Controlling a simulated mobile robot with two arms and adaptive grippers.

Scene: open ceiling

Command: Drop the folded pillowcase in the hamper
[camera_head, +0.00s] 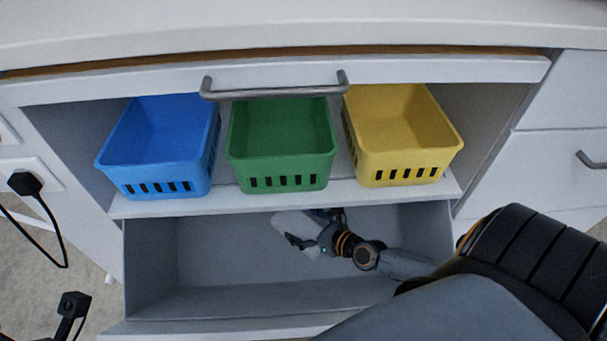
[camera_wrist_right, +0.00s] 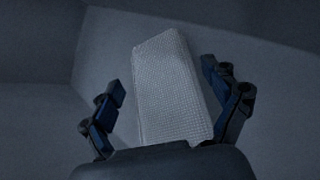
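The folded pillowcase (camera_wrist_right: 170,85) is a pale, waffle-textured folded cloth in the right wrist view. In the head view it is a small white shape (camera_head: 290,222) inside the open lower drawer. My right gripper (camera_head: 308,228) reaches into that drawer from the right. In the right wrist view my right gripper (camera_wrist_right: 162,78) is open, with one finger on each side of the cloth. A narrow gap shows at the left finger; the right finger is very close to the cloth. A dark part at the lower left (camera_head: 72,305) looks like part of my left gripper, mostly cut off. No hamper is in view.
The open drawer (camera_head: 200,285) has grey walls around my right gripper. Above it, a shelf (camera_head: 270,202) holds a blue basket (camera_head: 155,178), a green basket (camera_head: 280,168) and a yellow basket (camera_head: 408,162). A handle (camera_head: 272,92) juts out above them. A black plug and cord (camera_head: 25,183) are at left.

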